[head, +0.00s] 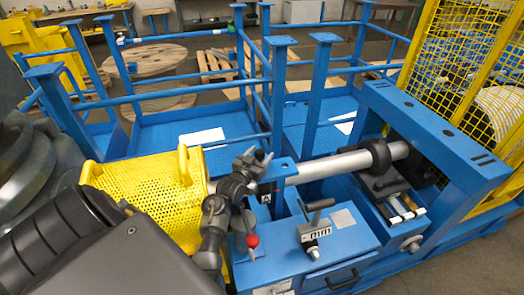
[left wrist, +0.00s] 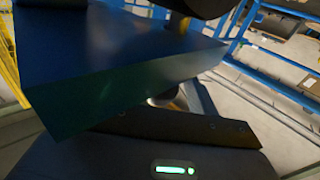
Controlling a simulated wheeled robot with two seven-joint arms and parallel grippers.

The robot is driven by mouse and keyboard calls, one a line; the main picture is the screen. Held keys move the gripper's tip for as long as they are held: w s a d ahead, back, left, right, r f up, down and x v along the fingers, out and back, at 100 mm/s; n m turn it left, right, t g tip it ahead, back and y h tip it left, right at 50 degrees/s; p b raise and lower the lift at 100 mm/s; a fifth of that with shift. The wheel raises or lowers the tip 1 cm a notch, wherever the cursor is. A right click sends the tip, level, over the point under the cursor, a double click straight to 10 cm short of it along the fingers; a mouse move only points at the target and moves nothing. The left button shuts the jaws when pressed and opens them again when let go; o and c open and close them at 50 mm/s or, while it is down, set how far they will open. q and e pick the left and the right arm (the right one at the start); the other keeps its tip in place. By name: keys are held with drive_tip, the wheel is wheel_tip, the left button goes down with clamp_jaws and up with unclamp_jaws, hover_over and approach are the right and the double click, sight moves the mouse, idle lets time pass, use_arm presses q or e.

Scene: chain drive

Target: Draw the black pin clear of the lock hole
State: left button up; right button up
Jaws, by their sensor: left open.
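My left gripper (head: 255,157) is in the middle of the head view, its fingers spread open beside a blue upright plate (head: 283,172) near the left end of a steel shaft (head: 330,165). Nothing shows between the fingers. The left wrist view shows a large blue block (left wrist: 120,85) close in front and a dark bar across the bottom. I cannot make out the black pin or the lock hole for certain in either view; the gripper and wrist cover part of that area. My right gripper is not in view.
A red-knobbed lever (head: 252,241) and a black-handled crank (head: 318,205) stand on the blue cabinet (head: 345,243). A yellow perforated guard (head: 150,195) is left of my wrist. A black collar (head: 377,154) sits on the shaft. Blue railings (head: 190,97) rise behind.

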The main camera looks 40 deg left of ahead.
use_arm(q)
drive_tip(key=shift+w+a, duration=0.2)
drive_tip(key=shift+w, duration=0.5)
drive_tip(key=c, duration=1.2)
drive_tip(key=shift+o, duration=0.2)
drive_tip(key=shift+r, duration=0.15)
